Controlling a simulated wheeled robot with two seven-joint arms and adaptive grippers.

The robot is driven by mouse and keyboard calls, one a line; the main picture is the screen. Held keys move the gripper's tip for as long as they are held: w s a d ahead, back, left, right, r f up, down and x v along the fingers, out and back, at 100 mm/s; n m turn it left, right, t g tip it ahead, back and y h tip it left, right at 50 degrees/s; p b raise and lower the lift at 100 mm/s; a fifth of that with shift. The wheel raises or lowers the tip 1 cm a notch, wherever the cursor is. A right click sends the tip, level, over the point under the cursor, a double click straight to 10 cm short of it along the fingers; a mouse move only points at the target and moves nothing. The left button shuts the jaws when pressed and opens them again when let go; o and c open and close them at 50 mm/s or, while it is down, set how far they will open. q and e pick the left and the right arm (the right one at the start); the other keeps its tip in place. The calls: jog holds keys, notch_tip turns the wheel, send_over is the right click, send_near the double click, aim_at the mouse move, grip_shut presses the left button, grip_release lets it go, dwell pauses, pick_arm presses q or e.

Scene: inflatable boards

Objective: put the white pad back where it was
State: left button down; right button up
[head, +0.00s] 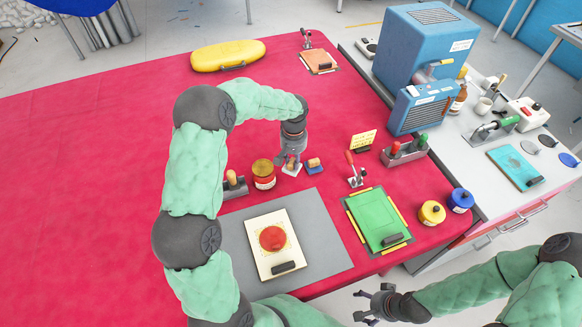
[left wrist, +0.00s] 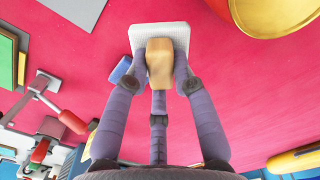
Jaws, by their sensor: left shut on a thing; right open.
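The white pad (head: 291,170) is a small white block with a wooden grip, just right of the red-and-yellow jar on the red table. In the left wrist view the white pad (left wrist: 143,32) sits at the fingertips. My left gripper (head: 289,160) is shut on its wooden grip (left wrist: 159,62). I cannot tell whether the pad touches the table. A blue pad (head: 314,165) with a similar grip lies close on its right; it is partly hidden in the left wrist view (left wrist: 119,70). My right gripper (head: 366,304) is open and empty off the table's front edge.
The red-and-yellow jar (head: 263,174) stands close on the left. A grey mat (head: 327,254) holds a cream board with a red disc. A green board (head: 378,218), a toggle clamp (head: 354,172) and a yellow card (head: 363,140) stand to the right. The left table area is clear.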

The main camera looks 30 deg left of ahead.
aim_at(291, 165)
pick_arm(q)
jog(key=shift+w+a+f, duration=0.1)
jog(key=shift+a+f, duration=0.2)
jog(key=shift+f, duration=0.05)
jog(key=shift+w+a+f+b, duration=0.15)
jog(key=shift+f+b, duration=0.2)
jog(key=shift+f, duration=0.6)
jog(key=shift+s+a+f+b, duration=0.1)
jog(key=shift+f+b, duration=0.2)
jog(key=shift+f, duration=0.6)
jog(key=shift+f, duration=0.15)
jog(key=c, duration=1)
grip_release()
jog(key=shift+c, duration=0.2)
jog(key=shift+w+r, duration=0.1)
jog(key=shift+r, duration=0.25)
notch_tip(291, 165, up, 12)
jog(key=p, duration=0.3)
jog(key=shift+f, duration=0.2)
